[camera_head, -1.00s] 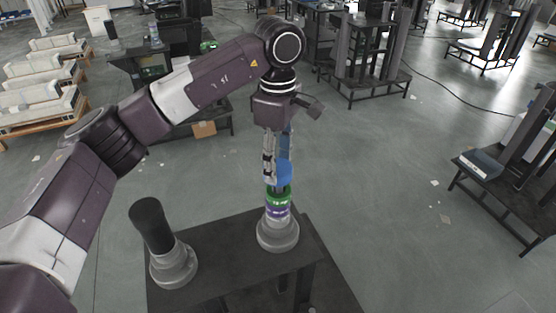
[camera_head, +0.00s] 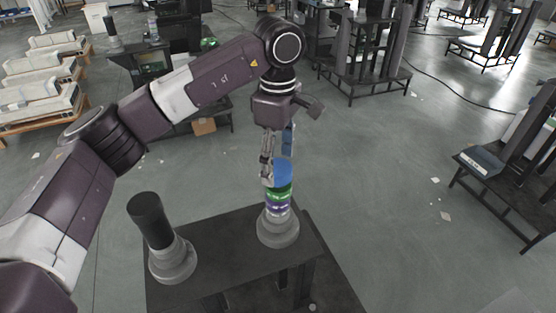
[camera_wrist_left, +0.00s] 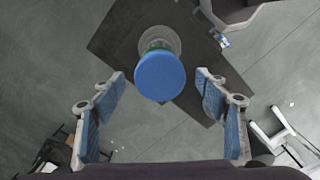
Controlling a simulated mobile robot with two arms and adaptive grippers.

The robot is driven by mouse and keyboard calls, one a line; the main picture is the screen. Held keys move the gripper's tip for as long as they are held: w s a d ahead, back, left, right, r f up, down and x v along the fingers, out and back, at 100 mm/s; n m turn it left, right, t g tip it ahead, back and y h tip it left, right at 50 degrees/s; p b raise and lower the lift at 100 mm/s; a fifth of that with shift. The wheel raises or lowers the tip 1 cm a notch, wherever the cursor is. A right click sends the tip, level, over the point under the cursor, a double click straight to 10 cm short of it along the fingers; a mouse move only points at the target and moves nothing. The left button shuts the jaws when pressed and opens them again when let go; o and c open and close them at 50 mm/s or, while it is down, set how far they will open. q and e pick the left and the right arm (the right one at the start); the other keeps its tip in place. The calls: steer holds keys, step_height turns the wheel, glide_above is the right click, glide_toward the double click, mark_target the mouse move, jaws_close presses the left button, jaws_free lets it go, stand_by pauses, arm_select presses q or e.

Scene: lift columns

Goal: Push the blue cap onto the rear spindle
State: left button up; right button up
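The blue cap (camera_head: 283,170) sits on top of the right-hand spindle, directly above a green ring (camera_head: 278,192) and a purple ring. The spindle stands upright on a grey round base (camera_head: 278,232) on the black table. In the left wrist view the cap's round blue top (camera_wrist_left: 160,77) faces the camera, with part of the base behind it. My left gripper (camera_head: 277,168) is just above and around the cap in the head view. In the wrist view its blue-padded fingers (camera_wrist_left: 160,97) are wide apart, clear of the cap on both sides. My right gripper is not visible.
A second grey base (camera_head: 172,262) with a dark cylinder (camera_head: 150,220) stands on the left of the black table (camera_head: 225,275). Open grey floor lies right of the table. Another dark stand (camera_head: 505,180) is at the far right.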

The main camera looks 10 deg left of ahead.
arm_select(q)
step_height(320, 180, up, 12)
stand_by(0.6)
